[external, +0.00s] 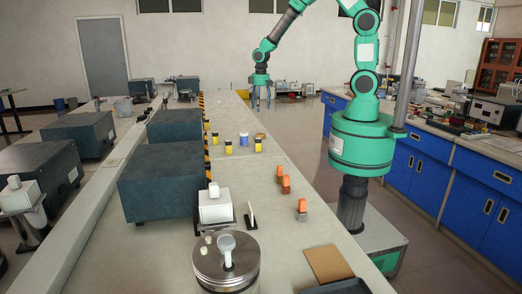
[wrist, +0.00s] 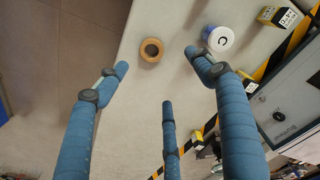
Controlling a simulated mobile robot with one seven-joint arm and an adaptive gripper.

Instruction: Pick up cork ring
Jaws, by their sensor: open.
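The cork ring (wrist: 144,51) is a small tan ring with a dark centre hole. It lies flat on the pale bench top near the bench's edge in the wrist view. In the external view a small brownish object, apparently the ring (external: 260,135), sits on the bench behind the yellow-and-black blocks. My gripper (wrist: 157,65) has three blue segmented fingers, spread open and empty. The ring shows just beyond the gap between the two outer fingertips. In the external view my gripper (external: 262,100) hangs above the far part of the bench, apart from the ring.
A white roll with a blue side (wrist: 218,38) lies close to the ring, by the right fingertip. Yellow blocks (wrist: 276,16) and a striped yellow-black strip (wrist: 284,52) border dark equipment boxes. Orange items (external: 285,184) stand nearer on the bench. Bare bench surrounds the ring's other sides.

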